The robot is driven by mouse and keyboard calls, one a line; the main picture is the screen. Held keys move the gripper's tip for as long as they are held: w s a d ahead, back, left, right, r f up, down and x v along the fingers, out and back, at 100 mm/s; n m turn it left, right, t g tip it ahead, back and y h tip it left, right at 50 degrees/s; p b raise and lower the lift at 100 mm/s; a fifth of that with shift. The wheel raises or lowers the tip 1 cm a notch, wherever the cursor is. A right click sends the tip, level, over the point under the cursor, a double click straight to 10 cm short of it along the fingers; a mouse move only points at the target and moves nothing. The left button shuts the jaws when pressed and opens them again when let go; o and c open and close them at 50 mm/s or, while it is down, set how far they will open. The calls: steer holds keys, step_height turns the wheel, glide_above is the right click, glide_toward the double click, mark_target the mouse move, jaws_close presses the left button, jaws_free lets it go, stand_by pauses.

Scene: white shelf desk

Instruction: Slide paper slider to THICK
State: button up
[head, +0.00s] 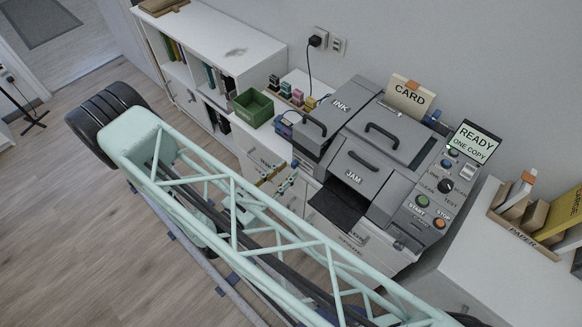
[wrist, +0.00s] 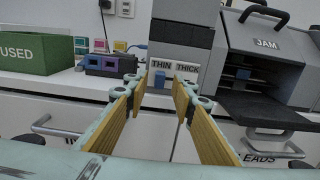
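The blue paper slider (wrist: 160,79) shows in the wrist view below the THIN label (wrist: 161,66) on the grey printer's front. The THICK label (wrist: 187,68) is just right of it. My gripper (wrist: 161,92) is open, with its two yellow-padded fingers pointing at the panel. The slider appears between the fingertips, and I cannot tell whether either finger touches it. In the head view my gripper (head: 277,178) is in front of the printer's left side, by the drawers.
The printer (head: 345,180) has a dark tray (head: 337,205) jutting out to the gripper's right. A green USED box (wrist: 36,53) and a purple-blue block (wrist: 108,65) stand on the desk to the left. White drawers with handles (wrist: 55,124) lie below.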

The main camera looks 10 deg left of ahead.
mark_target(295, 164)
steer(key=shift+x, duration=1.4)
steer(key=shift+c, duration=0.5)
jaws_close()
